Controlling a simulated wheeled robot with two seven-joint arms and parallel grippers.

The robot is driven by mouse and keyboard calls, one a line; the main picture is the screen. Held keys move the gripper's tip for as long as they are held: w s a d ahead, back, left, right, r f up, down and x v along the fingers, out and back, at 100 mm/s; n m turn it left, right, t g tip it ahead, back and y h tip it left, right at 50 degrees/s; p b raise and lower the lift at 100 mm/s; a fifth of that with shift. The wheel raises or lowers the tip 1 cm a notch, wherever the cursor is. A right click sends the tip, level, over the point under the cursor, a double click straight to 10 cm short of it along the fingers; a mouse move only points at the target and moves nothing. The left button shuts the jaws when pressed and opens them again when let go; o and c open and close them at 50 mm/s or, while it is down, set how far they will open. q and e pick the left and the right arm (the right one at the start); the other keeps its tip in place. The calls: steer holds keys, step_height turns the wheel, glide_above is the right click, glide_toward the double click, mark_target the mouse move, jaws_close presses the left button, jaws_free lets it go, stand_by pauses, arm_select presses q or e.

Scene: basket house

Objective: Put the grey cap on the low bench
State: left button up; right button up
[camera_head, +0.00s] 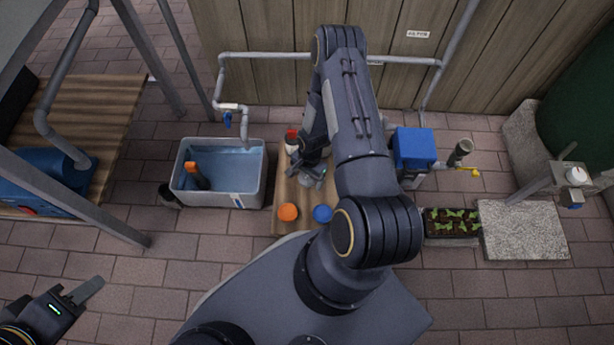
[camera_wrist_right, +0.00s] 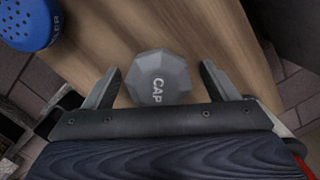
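The grey cap (camera_wrist_right: 158,78) is faceted, lettered "CAP", and rests on a light wooden surface (camera_wrist_right: 130,25) in the right wrist view. My right gripper (camera_wrist_right: 160,68) is open, with one finger on each side of the cap and a visible gap to each. In the head view my right gripper (camera_head: 317,174) is low over the wooden surface (camera_head: 282,192), and the arm hides much of that area. Which surface is the low bench is not labelled. My left gripper (camera_head: 85,292) is at the lower left, away from everything, with its opening unclear.
A blue dome with holes (camera_wrist_right: 28,22) and an orange round thing (camera_head: 288,212) share the wooden surface. A water basin (camera_head: 182,183) stands left of it. Right are a blue box (camera_head: 413,148), a seedling tray (camera_head: 452,236) and a stone slab (camera_head: 525,230).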

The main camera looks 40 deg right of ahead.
steer(key=shift+r+p, duration=0.35)
steer(key=shift+r, duration=0.1)
step_height(320, 180, up, 36)
steer(key=w+a+n+t+p, duration=0.1)
steer(key=w+n+t+p, duration=0.1)
steer(key=n+t+p, duration=0.15)
steer(key=s+a+r+n+t+y, duration=0.1)
steer(key=s+a+r+n, duration=0.4)
steer(key=s+r, duration=0.2)
steer(key=s+a+r+n+t+y, duration=0.1)
steer(key=s+a+r+n, duration=0.3)
steer(key=s+r, duration=0.4)
steer(key=shift+s+a+r+n+p, duration=0.2)
steer(key=shift+s+a+n+p, duration=0.15)
steer(key=shift+s+a+p, duration=0.15)
steer(key=shift+r+t, duration=0.1)
steer(key=shift+t, duration=0.15)
